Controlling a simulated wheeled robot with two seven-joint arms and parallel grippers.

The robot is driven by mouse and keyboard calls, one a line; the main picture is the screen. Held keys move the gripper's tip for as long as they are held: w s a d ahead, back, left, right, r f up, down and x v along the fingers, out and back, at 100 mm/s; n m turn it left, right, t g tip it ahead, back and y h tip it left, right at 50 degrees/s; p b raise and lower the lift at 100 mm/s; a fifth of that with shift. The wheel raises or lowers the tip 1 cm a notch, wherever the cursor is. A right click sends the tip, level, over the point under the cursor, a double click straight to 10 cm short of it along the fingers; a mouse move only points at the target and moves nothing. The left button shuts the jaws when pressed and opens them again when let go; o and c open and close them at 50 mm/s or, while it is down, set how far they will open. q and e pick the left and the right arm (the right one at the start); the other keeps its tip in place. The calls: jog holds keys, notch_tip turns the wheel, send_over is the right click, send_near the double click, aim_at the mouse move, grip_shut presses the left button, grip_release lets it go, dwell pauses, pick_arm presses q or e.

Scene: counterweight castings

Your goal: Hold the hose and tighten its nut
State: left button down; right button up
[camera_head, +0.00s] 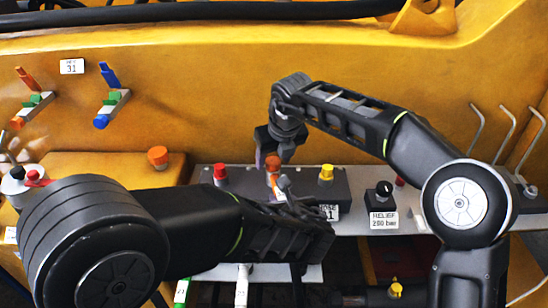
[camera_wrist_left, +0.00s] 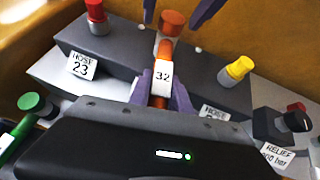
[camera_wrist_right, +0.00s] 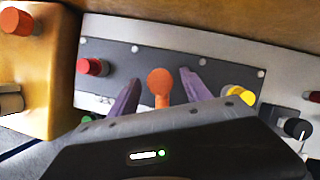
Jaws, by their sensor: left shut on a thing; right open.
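The orange hose (camera_wrist_left: 158,100) carries a white tag marked 32 and stands at the middle of a dark block (camera_wrist_left: 208,75). My left gripper (camera_wrist_left: 161,92) is shut on the hose, a purple finger on each side. The orange nut (camera_wrist_left: 172,23) shows above the tag in the left wrist view, and its round orange end (camera_wrist_right: 160,80) shows in the right wrist view. My right gripper (camera_wrist_right: 160,82) is open, its purple fingers on either side of the orange end with gaps. In the head view my right gripper (camera_head: 272,150) partly hides that spot.
A red fitting (camera_head: 220,173) and a yellow fitting (camera_head: 326,173) flank the hose closely on the block. A black RELIEF knob (camera_head: 383,190) stands to the right. An orange cap (camera_head: 158,156) sits on the yellow body at left. The yellow wall (camera_head: 220,100) rises behind.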

grip_shut()
dwell(0.6)
